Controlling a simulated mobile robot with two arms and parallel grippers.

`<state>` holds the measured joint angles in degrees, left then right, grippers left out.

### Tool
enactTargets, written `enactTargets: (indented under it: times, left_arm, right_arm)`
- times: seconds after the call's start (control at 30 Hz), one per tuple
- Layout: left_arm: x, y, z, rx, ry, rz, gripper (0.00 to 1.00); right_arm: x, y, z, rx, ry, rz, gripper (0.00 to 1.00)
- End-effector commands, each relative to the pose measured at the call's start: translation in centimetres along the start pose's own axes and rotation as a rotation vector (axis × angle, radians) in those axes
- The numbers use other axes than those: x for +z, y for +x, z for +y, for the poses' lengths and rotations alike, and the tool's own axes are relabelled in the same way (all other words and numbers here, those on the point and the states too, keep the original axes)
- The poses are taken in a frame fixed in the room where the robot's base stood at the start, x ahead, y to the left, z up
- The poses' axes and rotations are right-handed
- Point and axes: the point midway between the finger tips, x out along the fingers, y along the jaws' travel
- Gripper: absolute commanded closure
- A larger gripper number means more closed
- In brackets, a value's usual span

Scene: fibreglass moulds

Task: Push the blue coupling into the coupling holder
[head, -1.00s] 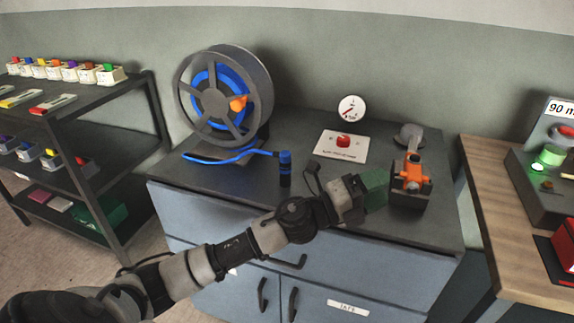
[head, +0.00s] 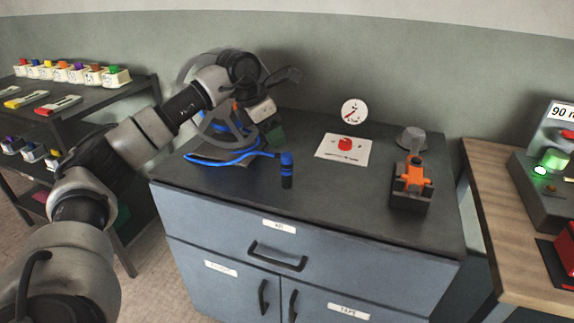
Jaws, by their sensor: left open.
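My right gripper is not in view.
My left arm covers much of the hose reel (head: 222,128). A white card with a red button (head: 345,146), a round gauge (head: 353,111) and an orange-and-black device (head: 413,175) stand to the right. The bench top (head: 340,205) between coupling and device is clear.

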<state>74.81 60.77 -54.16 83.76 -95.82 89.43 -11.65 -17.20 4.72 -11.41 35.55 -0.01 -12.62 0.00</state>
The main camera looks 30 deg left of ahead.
Motion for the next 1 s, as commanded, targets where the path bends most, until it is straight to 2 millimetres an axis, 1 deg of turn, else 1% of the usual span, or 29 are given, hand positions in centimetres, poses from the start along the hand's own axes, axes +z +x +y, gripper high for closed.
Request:
enactTargets:
  times: [0.27,0.37,0.5,0.6,0.67,0.77,1.0]
  left_arm:
    - [0.0,0.2,-0.1,-0.002,0.001,0.000,0.36]
    - [0.0,1.3,-0.1,-0.004,0.001,0.000,0.36]
    - [0.0,3.6,-0.1,-0.004,0.001,0.001,0.36]
    - [0.0,4.9,-0.2,-0.004,0.001,0.000,0.36]
    - [0.1,5.4,-0.1,-0.004,0.001,-0.001,0.36]
    - [0.1,5.7,-0.1,-0.003,0.001,-0.003,0.36]
    - [0.1,5.7,-0.1,-0.003,0.001,-0.003,0.36]
  right_arm:
    - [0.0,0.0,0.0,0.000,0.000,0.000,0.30]
    - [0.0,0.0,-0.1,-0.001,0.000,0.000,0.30]
    - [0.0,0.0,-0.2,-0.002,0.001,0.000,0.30]
    - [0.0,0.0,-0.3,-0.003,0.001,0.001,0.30]
    - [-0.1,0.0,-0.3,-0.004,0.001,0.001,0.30]
    - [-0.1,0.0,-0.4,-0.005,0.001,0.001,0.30]
    - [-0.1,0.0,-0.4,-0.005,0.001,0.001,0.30]
